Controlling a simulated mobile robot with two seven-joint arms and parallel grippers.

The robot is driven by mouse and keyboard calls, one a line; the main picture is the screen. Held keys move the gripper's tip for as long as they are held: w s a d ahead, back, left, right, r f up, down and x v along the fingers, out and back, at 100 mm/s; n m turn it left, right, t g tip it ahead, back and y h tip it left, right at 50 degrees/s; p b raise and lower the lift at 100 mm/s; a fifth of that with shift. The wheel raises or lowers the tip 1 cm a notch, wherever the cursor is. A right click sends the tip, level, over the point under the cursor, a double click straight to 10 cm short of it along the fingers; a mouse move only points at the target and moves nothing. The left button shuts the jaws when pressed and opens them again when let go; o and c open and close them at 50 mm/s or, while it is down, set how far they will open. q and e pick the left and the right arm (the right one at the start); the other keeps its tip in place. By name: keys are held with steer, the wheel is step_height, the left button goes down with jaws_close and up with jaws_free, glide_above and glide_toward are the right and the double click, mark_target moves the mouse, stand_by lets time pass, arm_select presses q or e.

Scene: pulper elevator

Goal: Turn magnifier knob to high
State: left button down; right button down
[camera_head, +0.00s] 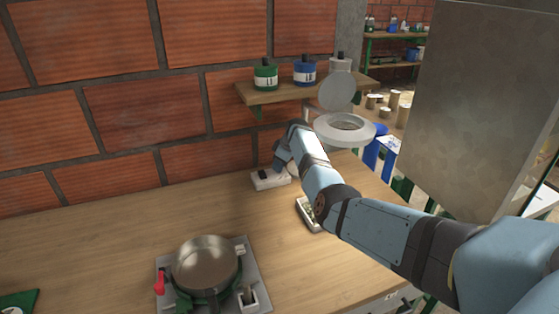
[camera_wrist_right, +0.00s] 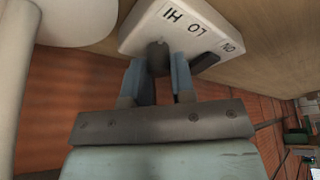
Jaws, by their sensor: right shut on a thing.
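The white magnifier base (camera_head: 268,180) sits on the wooden bench near the brick wall, and its labelled face fills the top of the right wrist view (camera_wrist_right: 195,22). That face reads HI, LO and ON, upside down. A dark grey knob (camera_wrist_right: 157,54) stands out from it, beside a black switch (camera_wrist_right: 205,62). My right gripper (camera_wrist_right: 157,75) has its two fingers on either side of the knob and is shut on it. Which mark the knob points to cannot be told. The magnifier's round white head (camera_head: 344,130) has its lid raised. My left gripper is out of view.
A metal pan (camera_head: 206,262) sits on a grey stand at the front of the bench. A small tray (camera_head: 308,214) lies partly behind my right arm. A shelf (camera_head: 290,93) with jars is above, and a large grey panel (camera_head: 470,105) is at right. The bench's left is mostly clear.

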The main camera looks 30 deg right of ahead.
steer(key=shift+n+y, duration=0.4)
steer(key=shift+n, duration=0.5)
steer(key=c, duration=1)
jaws_free()
steer(key=shift+o, duration=0.2)
steer(key=shift+r, duration=0.1)
